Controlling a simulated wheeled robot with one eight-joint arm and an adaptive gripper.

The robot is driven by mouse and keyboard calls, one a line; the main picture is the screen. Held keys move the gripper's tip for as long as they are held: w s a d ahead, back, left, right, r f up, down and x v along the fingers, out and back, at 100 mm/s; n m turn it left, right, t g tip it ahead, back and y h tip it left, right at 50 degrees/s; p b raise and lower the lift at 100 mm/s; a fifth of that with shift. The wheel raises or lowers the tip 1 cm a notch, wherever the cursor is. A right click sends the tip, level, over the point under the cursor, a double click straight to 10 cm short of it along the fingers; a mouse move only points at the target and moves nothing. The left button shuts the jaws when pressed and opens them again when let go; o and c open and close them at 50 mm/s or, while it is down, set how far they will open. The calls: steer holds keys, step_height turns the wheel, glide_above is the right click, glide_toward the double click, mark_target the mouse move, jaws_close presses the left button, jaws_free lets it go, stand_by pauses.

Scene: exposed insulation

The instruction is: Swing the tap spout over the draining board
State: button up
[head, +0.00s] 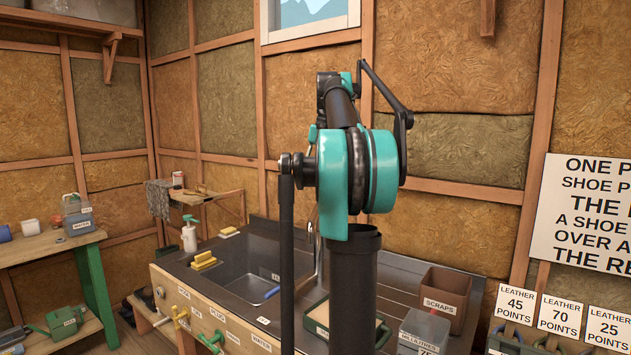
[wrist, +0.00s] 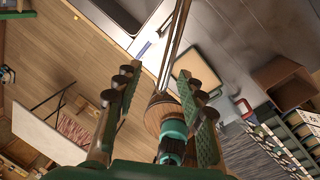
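The sink basin (head: 252,287) is sunk into the dark metal bench, left of the grooved draining board (head: 410,278). The thin silver tap spout (head: 318,262) shows partly behind my arm in the head view, which hides most of it. In the wrist view, a metal tube (wrist: 179,40), which looks like the spout, runs up the picture between the basin (wrist: 112,14) and the draining board (wrist: 232,35). A wooden bulb with teal parts (wrist: 166,114) sits at its near end. My gripper (wrist: 158,80) is open, its fingers either side of the bulb, with gaps visible.
A tray (wrist: 196,72) lies on the draining board, near the brown scraps box (head: 445,298) and a clear container (head: 423,330). A yellow sponge (head: 204,261) and a soap bottle (head: 189,235) stand left of the basin. Labelled valve handles (head: 181,316) line the bench front.

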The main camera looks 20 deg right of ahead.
steer(key=shift+m, duration=0.4)
steer(key=c, duration=0.5)
steer(key=m, duration=0.2)
steer(key=shift+w+a+m, duration=0.1)
steer(key=shift+a+m, duration=0.1)
steer(key=shift+m, duration=0.2)
jaws_close()
step_height(320, 180, down, 9)
steer(key=a+m+y, duration=0.1)
steer(key=m, duration=1.3)
steer(key=shift+w+a+t, duration=0.3)
steer(key=shift+w+t, duration=0.05)
steer(key=shift+t, duration=0.05)
